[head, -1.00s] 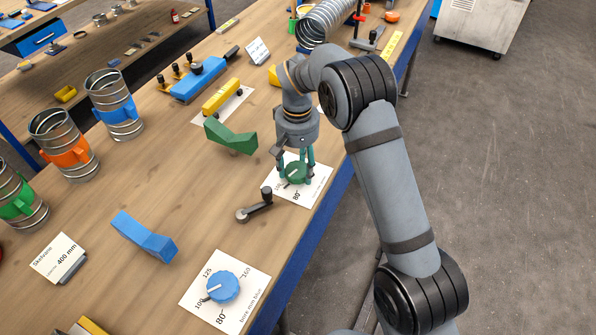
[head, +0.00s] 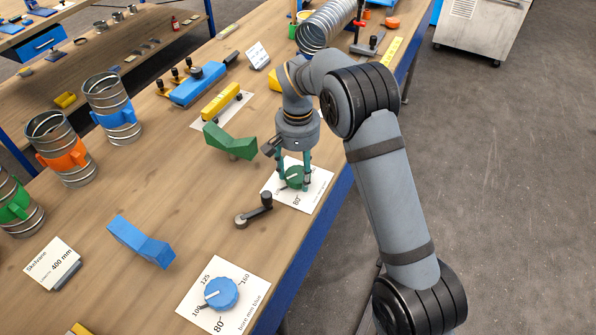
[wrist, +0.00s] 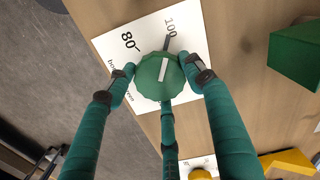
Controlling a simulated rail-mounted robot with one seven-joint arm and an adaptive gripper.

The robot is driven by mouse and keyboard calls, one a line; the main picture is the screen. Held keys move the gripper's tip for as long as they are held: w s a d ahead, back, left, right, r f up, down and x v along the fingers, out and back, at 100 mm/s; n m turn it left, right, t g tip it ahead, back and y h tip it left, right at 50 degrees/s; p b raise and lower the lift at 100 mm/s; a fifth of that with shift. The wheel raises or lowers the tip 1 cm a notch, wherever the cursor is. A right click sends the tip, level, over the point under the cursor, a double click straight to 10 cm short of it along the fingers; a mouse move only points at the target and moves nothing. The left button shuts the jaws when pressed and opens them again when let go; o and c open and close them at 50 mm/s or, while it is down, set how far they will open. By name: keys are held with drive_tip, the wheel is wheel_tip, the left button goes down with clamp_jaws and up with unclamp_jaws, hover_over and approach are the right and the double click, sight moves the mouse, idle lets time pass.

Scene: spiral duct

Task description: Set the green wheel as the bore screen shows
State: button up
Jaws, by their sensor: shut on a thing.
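The green wheel (head: 294,178) sits on a white dial card (head: 318,187) near the bench's right edge. My gripper (head: 293,183) points down with its green fingers closed around the wheel's rim. In the wrist view, the fingers hold the wheel (wrist: 153,88) from both sides, with a third finger part below it. A white pointer bar (wrist: 163,70) on the wheel lines up with a dark mark leading towards the printed 100. The printed 80 (wrist: 128,41) lies to the left. Further numbers are hidden by the fingers. I cannot make out a bore screen reading.
A black crank handle (head: 254,210) lies close in front of the card. A green angled block (head: 230,142) stands to the left. A blue wheel (head: 221,293) on its own card and a blue block (head: 140,241) are nearer. A small sign (head: 258,55) stands behind.

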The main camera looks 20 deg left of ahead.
sight(298, 172)
drive_tip(key=o, duration=1)
drive_tip(key=shift+w+a+r, duration=0.15)
drive_tip(key=shift+w+a, duration=0.05)
drive_tip(key=shift+w, duration=0.2)
drive_tip(key=shift+o, duration=0.8)
drive_tip(key=shift+d, duration=0.1)
drive_tip(key=shift+s, duration=0.1)
wheel_tip(298, 172, up, 12)
wheel_tip(298, 172, down, 12)
drive_tip(key=shift+f, duration=0.2)
